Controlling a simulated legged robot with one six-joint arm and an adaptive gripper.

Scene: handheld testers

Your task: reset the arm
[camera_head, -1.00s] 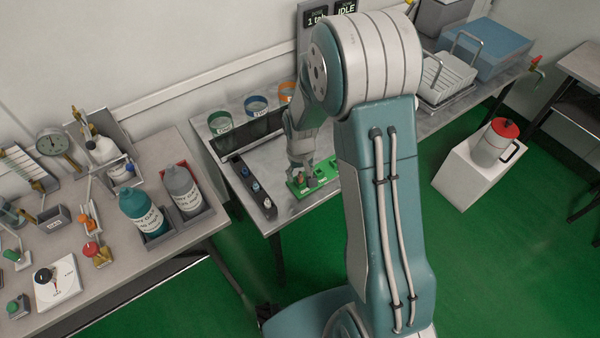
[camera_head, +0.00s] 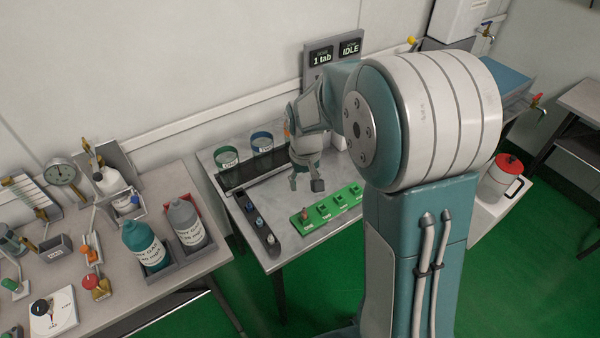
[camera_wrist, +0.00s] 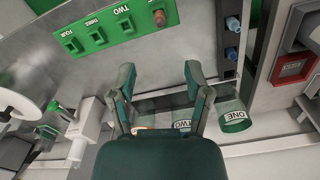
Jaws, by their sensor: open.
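My gripper (camera_head: 306,184) is open and empty, hanging above the metal bench, apart from the green strip. In the wrist view its two fingers (camera_wrist: 160,78) are spread, with nothing between them. The green strip (camera_head: 334,206) has several raised green blocks; it also shows at the top of the wrist view (camera_wrist: 126,32). A small reddish-brown piece (camera_head: 305,213) stands upright at the strip's left end, also seen in the wrist view (camera_wrist: 159,17). My upper arm hides the right part of the bench.
A dark rack (camera_head: 272,241) with several small pieces lies left of the strip. Labelled cups, green (camera_head: 226,158) and blue (camera_head: 262,142), stand behind. The display (camera_head: 334,58) reads "1 tab" and "IDLE". Bottles (camera_head: 143,238) stand on the left bench.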

